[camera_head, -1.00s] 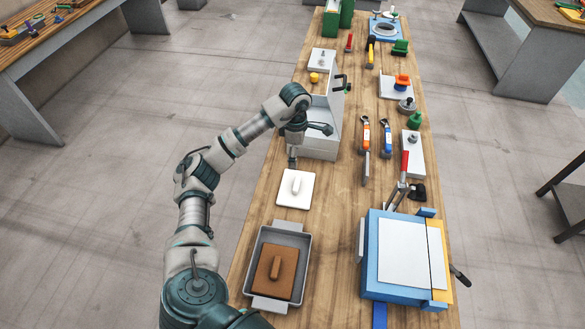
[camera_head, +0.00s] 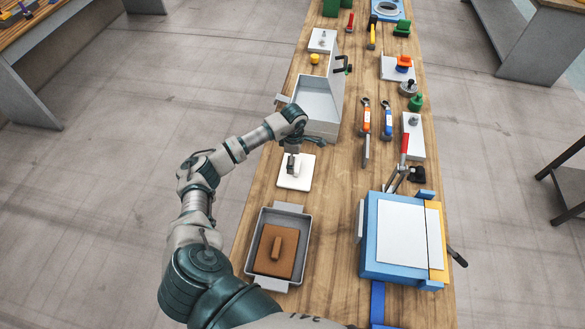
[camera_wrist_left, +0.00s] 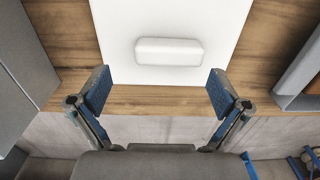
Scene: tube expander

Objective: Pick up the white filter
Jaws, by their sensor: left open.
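The white filter (camera_head: 300,183) is a flat square plate with a raised bar handle, lying on the wooden table. In the left wrist view the filter (camera_wrist_left: 125,25) fills the top middle, and its handle (camera_wrist_left: 170,51) lies crosswise ahead of the fingers. My left gripper (camera_head: 292,170) is over the filter in the head view and hides much of the handle. In the left wrist view my left gripper (camera_wrist_left: 158,91) is open, with blue-padded fingers spread wider than the handle and nothing between them. My right gripper is not in view.
A grey tray (camera_head: 304,225) holding a brown plate (camera_head: 290,239) with a handle stands nearer than the filter. A grey-white open box (camera_head: 320,95) stands beyond it. A blue press-like box (camera_head: 370,262) is to the right. Bare tabletop lies right of the filter.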

